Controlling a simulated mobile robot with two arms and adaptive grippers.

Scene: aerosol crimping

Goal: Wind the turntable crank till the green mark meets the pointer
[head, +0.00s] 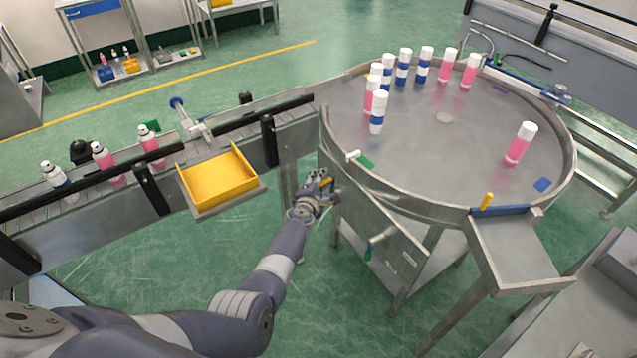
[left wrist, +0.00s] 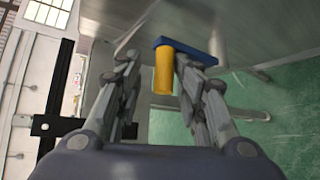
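The round steel turntable (head: 450,160) stands at right. A green mark (head: 366,162) lies on its left edge, right beside a small white peg (head: 353,155) that may be the pointer. A crank-like handle (head: 380,242) sticks out from the front panel below. My left gripper (head: 322,184) is at the turntable's left side, up and left of that handle. In the left wrist view, its fingers (left wrist: 155,62) are apart, with a yellow knob (left wrist: 163,78) on a blue plate (left wrist: 187,50) in front, nearer the right finger. Contact cannot be told. My right gripper is out of view.
Several pink and blue cans stand on the turntable, one pink can (head: 520,144) alone at right. A conveyor (head: 90,225) with more cans joins from the left, a yellow tray (head: 217,185) at its side. A yellow peg (head: 487,200) and side tray (head: 515,252) are at front right.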

